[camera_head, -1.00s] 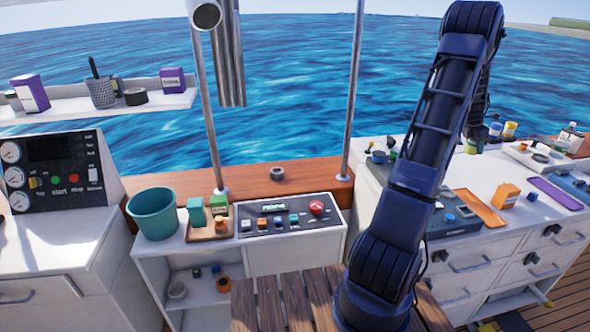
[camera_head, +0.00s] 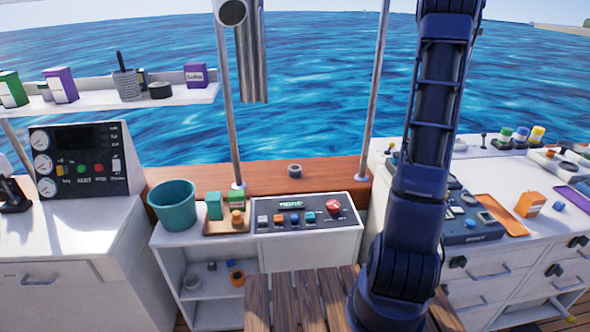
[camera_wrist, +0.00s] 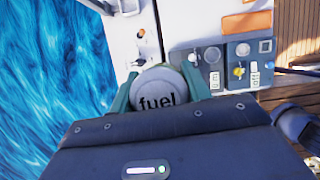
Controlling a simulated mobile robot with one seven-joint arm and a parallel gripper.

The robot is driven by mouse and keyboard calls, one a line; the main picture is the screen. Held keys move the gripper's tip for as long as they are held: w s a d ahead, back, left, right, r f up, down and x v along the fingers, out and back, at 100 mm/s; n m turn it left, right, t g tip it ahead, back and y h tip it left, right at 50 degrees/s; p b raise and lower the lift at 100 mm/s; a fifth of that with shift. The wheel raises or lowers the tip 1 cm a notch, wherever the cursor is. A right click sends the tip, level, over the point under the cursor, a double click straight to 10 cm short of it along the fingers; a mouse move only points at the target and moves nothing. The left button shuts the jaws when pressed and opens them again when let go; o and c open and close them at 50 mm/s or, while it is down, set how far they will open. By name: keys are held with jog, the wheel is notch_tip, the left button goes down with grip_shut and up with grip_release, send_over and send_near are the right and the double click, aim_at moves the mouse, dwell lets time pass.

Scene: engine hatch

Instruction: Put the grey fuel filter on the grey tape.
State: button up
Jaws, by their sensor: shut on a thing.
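The grey fuel filter (camera_wrist: 160,92), a round body with "fuel" printed on its end, is between the green fingers of my gripper (camera_wrist: 165,88) in the wrist view. My gripper is shut on it. In the head view my arm rises out of the top of the picture, and neither the gripper nor the filter shows there. A small grey ring, which looks like the grey tape (camera_head: 295,170), lies flat on the brown wooden ledge with nothing on it. The tape is not visible in the wrist view.
A dark round roll (camera_head: 160,90) sits on the upper left shelf. A teal bucket (camera_head: 173,208) and button panel (camera_head: 305,218) are in front. The ledge around the tape is clear.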

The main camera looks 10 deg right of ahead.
jog(key=s+a+r, duration=0.1)
jog(key=a+r, duration=2)
jog(key=r, duration=0.4)
jog(key=w+a+f+m, duration=0.1)
jog(key=w+a+f, duration=0.2)
jog(key=a+f, duration=0.25)
jog(key=w+a+f, duration=0.3)
jog(key=a+f, duration=0.1)
jog(key=f, duration=0.3)
jog(key=n+t+y, duration=0.3)
jog(key=n+t, duration=0.1)
jog(key=n, duration=1)
send_near(296, 165)
notch_tip(296, 165, up, 14)
jog(key=w, duration=0.2)
jog(key=f, duration=1.9)
jog(key=shift+d+f, duration=0.25)
jog(key=shift+d, duration=0.1)
